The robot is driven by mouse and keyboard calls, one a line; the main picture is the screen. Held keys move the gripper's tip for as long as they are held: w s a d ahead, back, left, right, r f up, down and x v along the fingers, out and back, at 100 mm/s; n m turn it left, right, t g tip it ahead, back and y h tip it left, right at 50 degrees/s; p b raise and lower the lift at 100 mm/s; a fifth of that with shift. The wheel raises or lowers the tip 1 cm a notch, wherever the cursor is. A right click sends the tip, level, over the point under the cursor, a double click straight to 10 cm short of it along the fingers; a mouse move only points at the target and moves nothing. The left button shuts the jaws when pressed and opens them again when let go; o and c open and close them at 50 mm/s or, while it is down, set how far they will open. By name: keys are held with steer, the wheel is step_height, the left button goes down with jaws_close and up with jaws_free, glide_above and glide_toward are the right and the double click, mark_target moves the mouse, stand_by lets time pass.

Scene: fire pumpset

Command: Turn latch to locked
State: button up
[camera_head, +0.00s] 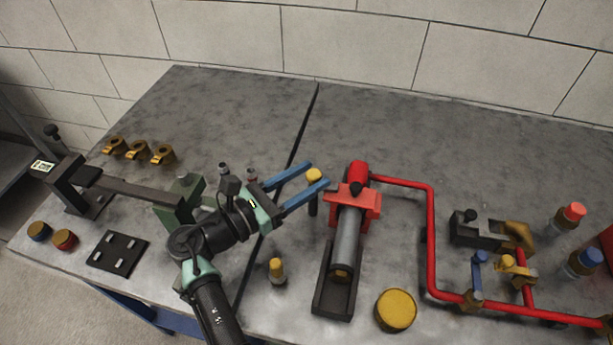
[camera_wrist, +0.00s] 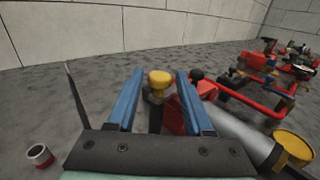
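My gripper (camera_head: 317,174) has two blue fingers. They are open, with a clear gap between them, and nothing is clamped. A yellow-topped dark post (camera_head: 314,176) stands by the fingertips. In the wrist view its yellow cap (camera_wrist: 160,80) appears between the two fingertips, with a gap on each side. No part is labelled as the latch, so I cannot tell for sure which it is. Just right of the post is a red bracket (camera_head: 367,200) with a black knob (camera_head: 356,188), over a grey cylinder (camera_head: 345,245). The knob also shows in the wrist view (camera_wrist: 197,75), right of the right finger.
Red pipe (camera_head: 430,220) with a blue-handled valve (camera_head: 480,262) runs along the right. A yellow round cap (camera_head: 396,309) and a small yellow-topped piece (camera_head: 276,269) stand in front. A dark vise-like fixture (camera_head: 130,187) is at left. The table's back is clear.

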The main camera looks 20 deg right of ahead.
steer(key=shift+o, duration=0.6)
steer(key=v, duration=1.3)
steer(key=shift+b, duration=0.4)
steer(key=shift+r, duration=0.1)
